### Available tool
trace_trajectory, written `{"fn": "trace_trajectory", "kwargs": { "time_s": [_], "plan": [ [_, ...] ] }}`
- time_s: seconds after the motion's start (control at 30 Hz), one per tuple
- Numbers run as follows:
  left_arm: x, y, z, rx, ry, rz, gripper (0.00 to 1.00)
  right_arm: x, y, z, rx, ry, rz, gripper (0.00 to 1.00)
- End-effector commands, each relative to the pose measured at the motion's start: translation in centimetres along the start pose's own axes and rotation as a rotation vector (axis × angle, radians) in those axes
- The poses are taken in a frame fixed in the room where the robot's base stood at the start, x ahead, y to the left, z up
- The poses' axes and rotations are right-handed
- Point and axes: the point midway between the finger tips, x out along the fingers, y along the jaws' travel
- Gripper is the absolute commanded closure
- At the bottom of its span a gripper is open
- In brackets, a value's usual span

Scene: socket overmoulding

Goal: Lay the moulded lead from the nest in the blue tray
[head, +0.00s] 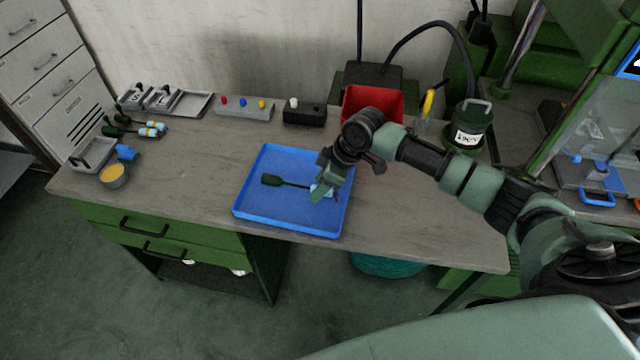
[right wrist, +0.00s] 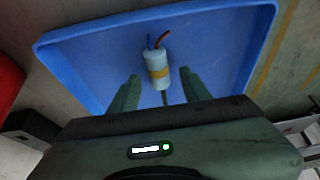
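The moulded lead lies in the blue tray (head: 258,208), its dark green end (head: 271,180) to the left and its light blue, yellow-banded end (right wrist: 157,68) under my right gripper. A thin dark cable joins the two ends. My right gripper (head: 322,192) is low over the right part of the tray. In the right wrist view its two fingers (right wrist: 160,92) stand apart on either side of the lead, with gaps showing between. My left gripper is not in view.
A red bin (head: 372,103) stands behind the tray. A dark green pot (head: 468,128) is at the back right. Other leads (head: 135,128), grey trays and a tin (head: 113,175) are at the left. A green machine with a clear guard (head: 605,125) is at the right. The bench's front right is clear.

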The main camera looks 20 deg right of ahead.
Motion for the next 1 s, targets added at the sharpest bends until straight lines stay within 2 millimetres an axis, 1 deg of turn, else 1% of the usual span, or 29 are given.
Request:
{"fn": "trace_trajectory", "kwargs": {
  "time_s": [0.07, 0.17, 0.4, 0.5, 0.6, 0.73, 1.0],
  "plan": [
    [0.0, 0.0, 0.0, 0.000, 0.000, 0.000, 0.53, -0.1, 0.0, 0.0, 0.000, 0.000, 0.000, 0.53],
    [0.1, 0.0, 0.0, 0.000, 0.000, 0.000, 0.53, -0.9, 0.1, 0.0, 0.000, 0.001, 0.002, 0.53],
    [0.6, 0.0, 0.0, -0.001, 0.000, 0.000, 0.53, -4.9, 0.1, 0.1, -0.002, 0.001, 0.003, 0.53],
    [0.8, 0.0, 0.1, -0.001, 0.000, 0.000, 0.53, -6.4, 0.1, 0.0, -0.001, 0.001, 0.002, 0.53],
    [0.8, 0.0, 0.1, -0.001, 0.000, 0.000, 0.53, -7.3, 0.1, 0.0, 0.000, 0.001, 0.002, 0.53],
    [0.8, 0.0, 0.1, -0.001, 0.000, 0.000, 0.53, -7.8, 0.0, 0.0, 0.000, 0.000, 0.000, 0.53],
    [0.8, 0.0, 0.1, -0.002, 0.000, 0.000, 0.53, -7.8, 0.0, 0.0, 0.000, 0.000, 0.000, 0.53]
  ]
}}
